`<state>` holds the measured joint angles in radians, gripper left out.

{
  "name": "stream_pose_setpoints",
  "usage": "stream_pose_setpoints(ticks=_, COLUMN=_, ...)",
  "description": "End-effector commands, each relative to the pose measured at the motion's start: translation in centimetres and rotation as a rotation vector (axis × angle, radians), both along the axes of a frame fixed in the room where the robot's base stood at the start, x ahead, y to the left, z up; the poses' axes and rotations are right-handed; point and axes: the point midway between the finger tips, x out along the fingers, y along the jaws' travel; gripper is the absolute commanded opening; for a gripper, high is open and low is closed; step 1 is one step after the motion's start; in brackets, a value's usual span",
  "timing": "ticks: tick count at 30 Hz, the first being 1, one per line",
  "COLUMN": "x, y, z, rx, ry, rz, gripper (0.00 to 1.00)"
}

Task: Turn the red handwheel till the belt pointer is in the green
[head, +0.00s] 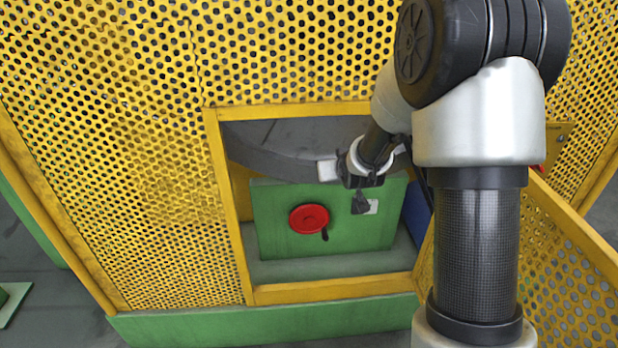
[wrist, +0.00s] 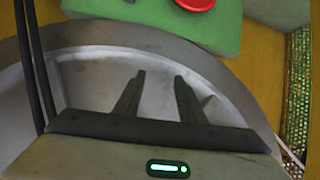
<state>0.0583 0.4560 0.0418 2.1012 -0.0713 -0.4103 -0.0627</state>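The red handwheel (head: 309,218) is on the green panel (head: 275,205) inside the guard opening, with a dark handle at its lower right. Its edge also shows at the top of the wrist view (wrist: 196,3). My gripper (head: 361,204) is right of the handwheel in the head view, apart from it. In the wrist view, its two dark fingers (wrist: 158,83) stand apart with nothing between them. A small pale plate (head: 373,207) shows partly behind my gripper. I cannot make out a belt pointer or a green zone on it.
A yellow frame (head: 330,292) borders the opening in the perforated guard (head: 150,150). A perforated door (head: 560,255) stands open at the right. A large grey wheel (head: 265,145) lies above the panel and fills much of the wrist view (wrist: 85,85). A blue object (head: 417,210) sits right of the panel.

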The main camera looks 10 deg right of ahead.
Motion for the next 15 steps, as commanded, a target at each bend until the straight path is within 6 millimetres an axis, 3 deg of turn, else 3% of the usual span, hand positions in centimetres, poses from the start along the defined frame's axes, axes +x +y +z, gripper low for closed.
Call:
stream_pose_setpoints(ticks=1, x=1.2, y=0.0, z=-3.1, rx=0.004, ry=-0.016, rz=0.004, gripper=0.37)
stream_pose_setpoints(ticks=7, x=4.2, y=0.3, z=-12.5, rx=0.025, ry=-0.159, rz=0.021, gripper=0.37)
stream_pose_setpoints(ticks=11, x=3.8, y=0.5, z=-18.9, rx=0.043, ry=-0.251, rz=0.019, gripper=0.37)
stream_pose_setpoints(ticks=15, x=1.2, y=0.5, z=-25.5, rx=0.062, ry=-0.352, rz=0.008, gripper=0.37)
